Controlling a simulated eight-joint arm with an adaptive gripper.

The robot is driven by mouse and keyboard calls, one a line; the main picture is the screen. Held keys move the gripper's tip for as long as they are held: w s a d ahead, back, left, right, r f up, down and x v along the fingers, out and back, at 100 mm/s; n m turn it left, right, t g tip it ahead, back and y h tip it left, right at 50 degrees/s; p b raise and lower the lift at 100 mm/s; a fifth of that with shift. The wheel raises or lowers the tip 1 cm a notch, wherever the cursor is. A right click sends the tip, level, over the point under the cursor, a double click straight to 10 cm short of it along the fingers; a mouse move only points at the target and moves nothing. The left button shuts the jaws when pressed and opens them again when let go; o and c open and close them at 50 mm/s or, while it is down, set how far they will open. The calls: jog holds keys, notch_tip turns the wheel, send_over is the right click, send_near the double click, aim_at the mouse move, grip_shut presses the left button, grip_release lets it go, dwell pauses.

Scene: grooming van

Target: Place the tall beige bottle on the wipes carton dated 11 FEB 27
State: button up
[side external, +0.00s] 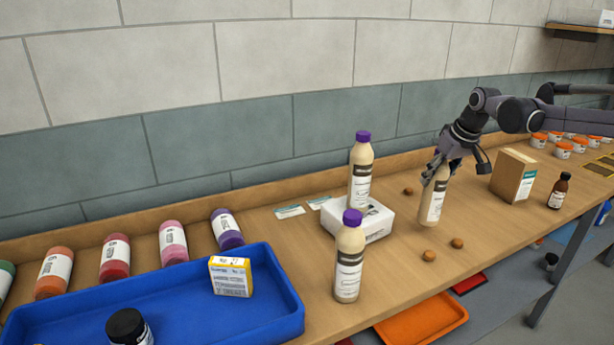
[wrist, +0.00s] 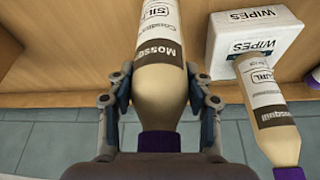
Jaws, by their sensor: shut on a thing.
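My gripper (wrist: 160,115) is shut on a tall beige bottle (side external: 434,198); in the wrist view this bottle (wrist: 160,90) carries a label reading "SIL", partly cut off. It is upright, its cap mostly hidden by my gripper in the side view. I cannot tell whether its base touches the bench. A white wipes carton (side external: 377,224) lies to its left; it also shows in the wrist view (wrist: 222,65), marked "WIPES", with no readable date. A second beige bottle (side external: 360,178) with a purple cap stands on this carton. A third (side external: 348,262) stands on the bench in front.
A blue tray (side external: 285,322) at left holds a yellow box (side external: 230,276) and a dark-lidded jar (side external: 128,327). A brown box (side external: 512,175) and a brown bottle (side external: 559,191) stand to the right. Several small brown balls (side external: 428,255) lie around the held bottle. Coloured bottles lie behind the tray.

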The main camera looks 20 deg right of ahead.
jog(key=s+a+f+n, duration=0.1)
jog(key=a+f, duration=0.1)
jog(key=a, duration=0.4)
jog(key=s+d+r+m, duration=0.1)
jog(key=d+r+m, duration=0.15)
jog(key=d, duration=0.65)
jog(key=s+d+r+m+h, duration=0.15)
jog(key=d+r, duration=0.25)
jog(key=d, duration=0.4)
jog(key=s+d+r+m, duration=0.1)
jog(key=d+r, duration=0.2)
jog(key=d, duration=0.6)
jog(key=w+a+f, duration=0.6)
jog(key=w+f, duration=0.3)
jog(key=f, duration=0.2)
jog(key=shift+a, duration=0.3)
jog(key=shift+f, duration=0.1)
jog(key=o, duration=1.5)
jog(key=shift+c, duration=0.2)
